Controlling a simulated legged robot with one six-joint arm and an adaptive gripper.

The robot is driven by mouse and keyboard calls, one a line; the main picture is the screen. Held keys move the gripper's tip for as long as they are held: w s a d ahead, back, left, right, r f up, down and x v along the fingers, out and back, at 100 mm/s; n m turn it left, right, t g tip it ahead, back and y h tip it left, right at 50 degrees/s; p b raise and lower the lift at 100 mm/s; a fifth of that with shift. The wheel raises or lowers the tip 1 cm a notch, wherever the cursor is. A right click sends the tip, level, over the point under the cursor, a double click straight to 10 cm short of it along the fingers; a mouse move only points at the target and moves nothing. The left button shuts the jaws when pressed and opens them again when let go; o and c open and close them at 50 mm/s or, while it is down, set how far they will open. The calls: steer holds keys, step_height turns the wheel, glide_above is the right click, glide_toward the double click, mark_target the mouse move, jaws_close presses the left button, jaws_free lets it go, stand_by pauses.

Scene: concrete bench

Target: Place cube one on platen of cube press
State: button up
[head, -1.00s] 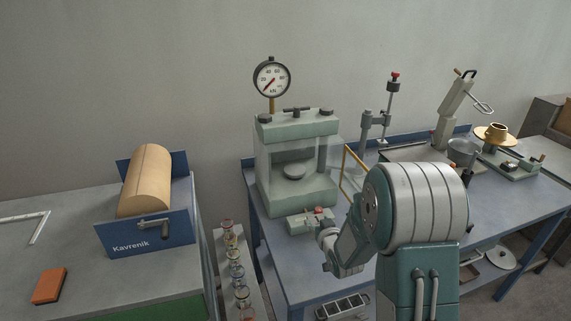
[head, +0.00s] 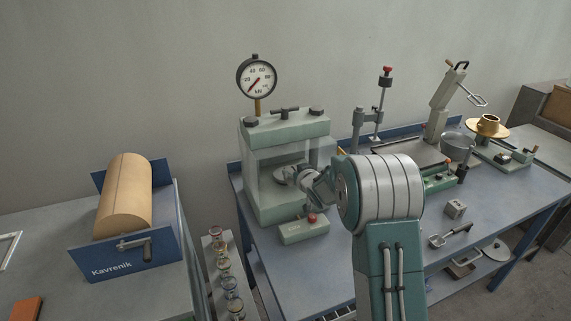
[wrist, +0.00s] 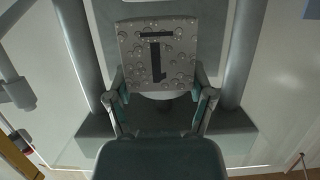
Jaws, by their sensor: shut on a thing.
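Cube one (wrist: 158,52), a grey pitted concrete cube with a dark mark like a 1, is between my gripper's fingers (wrist: 160,85) in the wrist view. My gripper is shut on it. A pale round edge, the platen (wrist: 160,95), shows just below the cube; whether they touch I cannot tell. In the head view my gripper (head: 304,179) reaches into the open front of the pale green cube press (head: 280,130), at the right side of the platen (head: 282,176). The cube is not clearly made out there.
The press columns (wrist: 80,50) stand close on both sides of the gripper. A control box (head: 304,230) with a red button sits in front of the press. Another small cube (head: 455,209) and a scoop (head: 450,236) lie on the blue bench (head: 400,252) to the right.

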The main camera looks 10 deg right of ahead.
steer(key=w, duration=0.2)
steer(key=w+a, duration=0.1)
steer(key=w, duration=0.4)
steer(key=shift+w+a, duration=0.2)
steer(key=shift+a, duration=0.2)
steer(key=shift+s+f, duration=0.1)
steer(key=shift+f, duration=0.6)
steer(key=shift+d, duration=0.1)
steer(key=o, duration=1.3)
steer(key=shift+f, duration=0.15)
